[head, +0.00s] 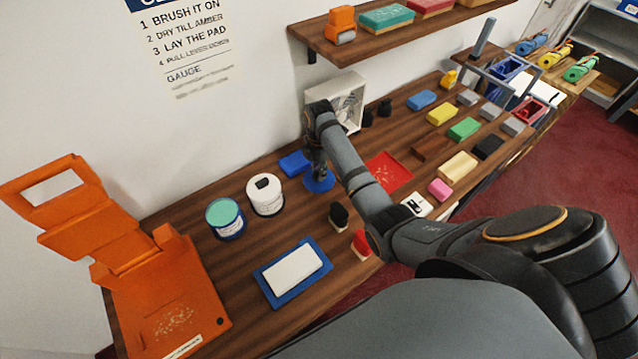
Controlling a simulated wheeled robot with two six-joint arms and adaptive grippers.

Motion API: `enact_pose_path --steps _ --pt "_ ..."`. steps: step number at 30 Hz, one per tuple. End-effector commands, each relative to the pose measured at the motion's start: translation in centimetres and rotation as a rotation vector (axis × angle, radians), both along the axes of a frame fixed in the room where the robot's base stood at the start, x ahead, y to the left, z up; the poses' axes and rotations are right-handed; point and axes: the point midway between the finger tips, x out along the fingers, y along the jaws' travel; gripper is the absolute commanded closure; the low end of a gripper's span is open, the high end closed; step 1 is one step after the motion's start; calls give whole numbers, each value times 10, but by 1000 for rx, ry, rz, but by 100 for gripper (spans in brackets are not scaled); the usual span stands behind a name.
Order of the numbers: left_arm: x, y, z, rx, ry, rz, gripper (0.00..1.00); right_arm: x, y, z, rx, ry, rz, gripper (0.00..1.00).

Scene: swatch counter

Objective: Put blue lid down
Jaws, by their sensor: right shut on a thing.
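The round blue lid (319,183) is on or just above the wooden counter (200,190), right of the pots; I cannot tell whether it touches the wood. My right gripper (318,171) points down over it and is shut on it; the fingertips are small and partly hidden. An open pot with teal contents (224,212) and a blue body stands to the left. Beside it is a white pot (265,204) with a dark piece on top. My left gripper is out of view.
A blue block (294,163) lies close behind the lid. A black-handled stamp (339,215), a red one (362,242) and a red tray (389,171) are near. A white fan box (344,88) stands behind; an orange press (165,300) is at left. Several coloured blocks lie right.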

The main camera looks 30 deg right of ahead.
Motion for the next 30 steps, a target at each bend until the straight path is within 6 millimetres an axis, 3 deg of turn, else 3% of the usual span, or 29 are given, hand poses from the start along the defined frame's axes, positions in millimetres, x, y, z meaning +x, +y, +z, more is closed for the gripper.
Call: enact_pose_path --steps 3,8,15,27,28,30 --pt "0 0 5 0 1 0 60 0 0 -15 0 0 -1 100" --pt "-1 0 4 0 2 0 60 0 0 -22 -1 -1 -1 100" --pt "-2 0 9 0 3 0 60 0 0 -58 -1 0 -2 100" --pt "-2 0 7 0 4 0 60 0 0 -66 -1 -1 -2 100" --pt "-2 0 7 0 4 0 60 0 0 -65 -1 -2 -2 78" --pt "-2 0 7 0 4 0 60 0 0 -65 -1 -2 -2 69"
